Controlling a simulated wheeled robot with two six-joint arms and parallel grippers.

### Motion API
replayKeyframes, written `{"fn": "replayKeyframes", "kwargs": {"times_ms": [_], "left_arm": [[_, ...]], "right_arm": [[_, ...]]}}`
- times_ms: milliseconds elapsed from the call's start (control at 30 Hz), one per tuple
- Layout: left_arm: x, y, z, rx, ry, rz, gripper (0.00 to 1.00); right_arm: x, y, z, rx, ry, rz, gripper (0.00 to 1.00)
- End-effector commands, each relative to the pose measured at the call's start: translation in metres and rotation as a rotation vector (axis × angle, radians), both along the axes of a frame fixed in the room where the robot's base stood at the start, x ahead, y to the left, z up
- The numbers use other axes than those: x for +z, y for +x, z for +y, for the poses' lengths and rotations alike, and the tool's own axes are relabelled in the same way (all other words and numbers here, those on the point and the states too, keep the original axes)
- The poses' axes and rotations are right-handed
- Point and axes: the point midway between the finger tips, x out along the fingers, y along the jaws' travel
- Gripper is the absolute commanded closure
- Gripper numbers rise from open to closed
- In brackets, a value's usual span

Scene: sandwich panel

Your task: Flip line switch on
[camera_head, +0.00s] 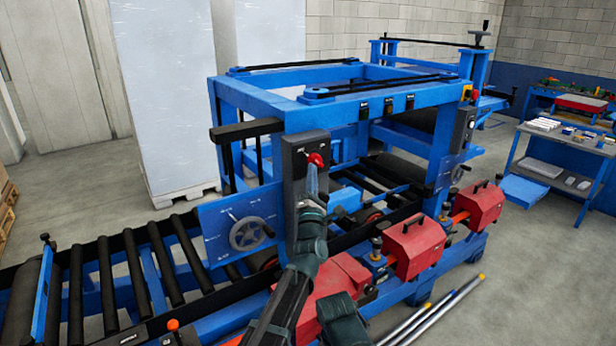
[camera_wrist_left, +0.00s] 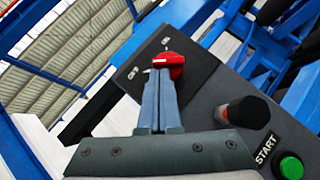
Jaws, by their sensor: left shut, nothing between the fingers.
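The line switch is a red rotary knob (camera_head: 315,159) on the dark grey control box on the near post of the blue machine. In the left wrist view the knob (camera_wrist_left: 170,63) sits on a black plate with small white lettering on two sides. Which marking it points to is not clear. My left gripper (camera_head: 311,172) is shut and empty, its fingers pointing up at the knob. In the left wrist view the fingertips (camera_wrist_left: 162,76) overlap the knob's lower edge; I cannot tell whether they touch it.
A handwheel (camera_head: 247,234) is left of the control box. Red motor housings (camera_head: 413,246) line the machine's front. A roller conveyor (camera_head: 128,275) runs to the left.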

Motion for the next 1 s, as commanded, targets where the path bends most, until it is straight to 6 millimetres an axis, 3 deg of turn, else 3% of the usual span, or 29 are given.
{"fn": "replayKeyframes", "kwargs": {"times_ms": [267,1000], "left_arm": [[0.000,-0.001,0.000,0.000,0.002,0.002,1.00],[0.007,-0.002,0.002,0.000,0.112,0.079,1.00]], "right_arm": [[0.000,0.000,0.000,0.000,0.000,0.000,0.31],[0.023,0.000,0.000,0.000,0.000,0.000,0.31]]}}
